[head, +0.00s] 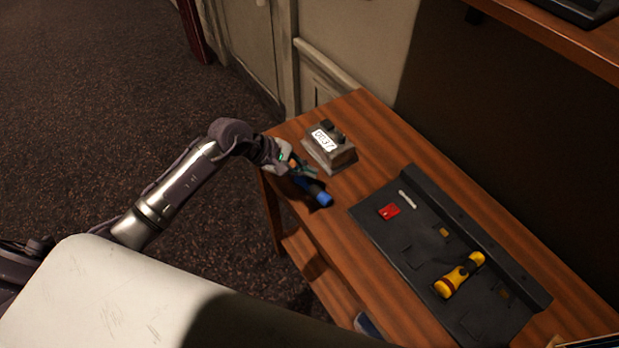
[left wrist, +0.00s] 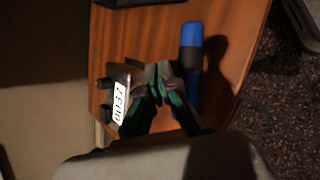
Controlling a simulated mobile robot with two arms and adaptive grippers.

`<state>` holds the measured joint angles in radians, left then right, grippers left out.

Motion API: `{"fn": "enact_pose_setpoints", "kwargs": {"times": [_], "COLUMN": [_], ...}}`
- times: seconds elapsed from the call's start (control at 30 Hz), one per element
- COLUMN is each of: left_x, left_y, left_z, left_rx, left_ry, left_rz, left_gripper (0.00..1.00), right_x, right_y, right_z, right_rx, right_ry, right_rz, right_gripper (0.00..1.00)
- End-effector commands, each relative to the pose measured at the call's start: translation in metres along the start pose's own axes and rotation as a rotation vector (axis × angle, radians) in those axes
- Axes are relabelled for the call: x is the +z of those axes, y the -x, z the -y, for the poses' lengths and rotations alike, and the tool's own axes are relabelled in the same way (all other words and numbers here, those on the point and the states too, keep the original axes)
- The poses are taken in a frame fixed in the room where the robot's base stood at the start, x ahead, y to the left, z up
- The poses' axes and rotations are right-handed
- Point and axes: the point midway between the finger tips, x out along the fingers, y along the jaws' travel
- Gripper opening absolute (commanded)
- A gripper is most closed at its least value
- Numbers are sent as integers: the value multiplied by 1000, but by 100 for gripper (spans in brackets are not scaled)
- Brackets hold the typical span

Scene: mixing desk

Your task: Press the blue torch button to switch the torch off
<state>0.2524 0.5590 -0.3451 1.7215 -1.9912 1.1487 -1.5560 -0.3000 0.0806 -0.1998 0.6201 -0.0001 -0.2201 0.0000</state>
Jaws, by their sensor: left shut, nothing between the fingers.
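A dark cylinder with a blue end, looking like a torch (head: 322,198), lies on the wooden desk near its left edge. It also shows in the left wrist view (left wrist: 191,38), blue end away from the gripper. My left gripper (head: 312,172) is shut and empty. It is over or right beside the dark body of the torch, and its fingertips also show in the left wrist view (left wrist: 158,72). I cannot tell whether they touch the torch. No button is clearly visible, and I cannot tell whether the torch is lit. My right gripper is not in view.
A grey box with a lit number display (head: 328,146) stands close behind my left gripper. A shelf (head: 570,35) overhangs at the upper right.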

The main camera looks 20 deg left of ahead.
Motion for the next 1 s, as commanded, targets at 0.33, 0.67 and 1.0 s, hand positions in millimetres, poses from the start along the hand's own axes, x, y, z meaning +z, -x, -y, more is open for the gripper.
{"fn": "enact_pose_setpoints", "kwargs": {"times": [0.33, 0.67, 1.0], "left_x": [19, 25, 25], "left_y": [27, 35, 35], "left_z": [-20, -25, -25], "left_rx": [0, -1, -1], "left_ry": [-2, 0, 0], "left_rz": [-2, -1, -1], "left_gripper": [0, 0, 0], "right_x": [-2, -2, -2], "right_y": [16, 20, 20], "right_z": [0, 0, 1], "right_rx": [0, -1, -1], "right_ry": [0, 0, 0], "right_rz": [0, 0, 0], "right_gripper": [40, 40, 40]}}
